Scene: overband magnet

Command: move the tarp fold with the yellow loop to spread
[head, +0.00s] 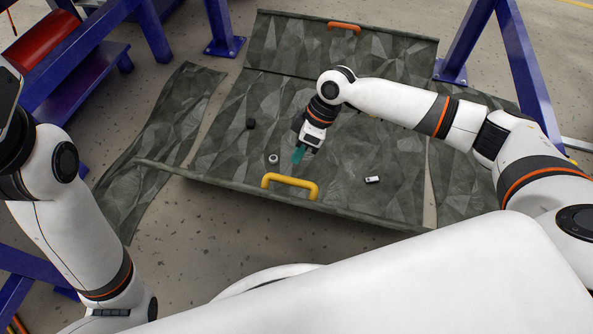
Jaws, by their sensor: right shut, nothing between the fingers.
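A grey-green faceted tarp (225,165) lies on the floor. Its near fold has a straight edge bar along the front, and a yellow loop (290,179) stands on that edge near its middle. An orange loop (345,26) sits on the far fold's edge at the back. My right gripper (298,156) has teal fingers, which are shut and empty. It points down over the tarp, just behind the yellow loop and apart from it in the picture. My left arm shows at the left edge, but its fingers are not visible.
On the tarp are a small black cylinder (251,124), a small pale ring-shaped piece (273,158) and a small white-and-black block (372,180). Blue steel legs (223,30) stand around the tarp. A red roller (37,42) is at upper left. Speckled floor is bare in front.

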